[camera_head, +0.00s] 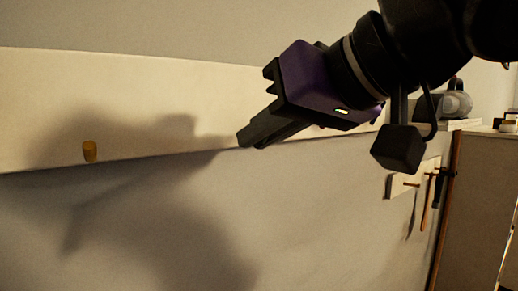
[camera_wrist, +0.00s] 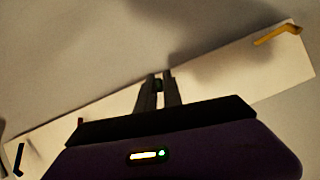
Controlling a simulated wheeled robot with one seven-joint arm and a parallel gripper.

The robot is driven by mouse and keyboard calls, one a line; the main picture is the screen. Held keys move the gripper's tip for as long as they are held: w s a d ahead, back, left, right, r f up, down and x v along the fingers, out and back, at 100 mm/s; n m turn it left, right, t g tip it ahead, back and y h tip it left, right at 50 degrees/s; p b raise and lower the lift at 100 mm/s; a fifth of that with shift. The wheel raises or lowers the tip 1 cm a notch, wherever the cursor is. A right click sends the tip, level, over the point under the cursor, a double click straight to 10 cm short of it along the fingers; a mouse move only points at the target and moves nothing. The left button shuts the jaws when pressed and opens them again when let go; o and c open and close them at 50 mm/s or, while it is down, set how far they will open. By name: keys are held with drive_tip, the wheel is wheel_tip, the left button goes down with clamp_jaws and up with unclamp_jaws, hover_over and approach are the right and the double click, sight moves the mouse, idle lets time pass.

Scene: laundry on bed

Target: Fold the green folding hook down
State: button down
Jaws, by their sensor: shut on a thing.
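My gripper (camera_head: 245,137) reaches from the upper right to the white wall board (camera_head: 180,100), fingertips at its lower edge. In the wrist view, the fingers (camera_wrist: 159,80) are close together in front of the board, shut on a small dark piece between their tips. Its green colour cannot be made out, but no green hook shows elsewhere, so I take it as the green folding hook. Most of it is hidden by the fingers, and its angle cannot be told.
A black hook (camera_wrist: 20,158) is at the board's other end. A shelf with a grey object (camera_head: 457,103) and a small rack (camera_head: 404,182) are at right.

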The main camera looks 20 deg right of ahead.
drive_tip(key=shift+d, duration=0.2)
drive_tip(key=c, duration=1.5)
unclamp_jaws()
drive_tip(key=shift+c, duration=0.2)
drive_tip(key=shift+p+v, duration=0.55)
drive_tip(key=shift+v, duration=3.3)
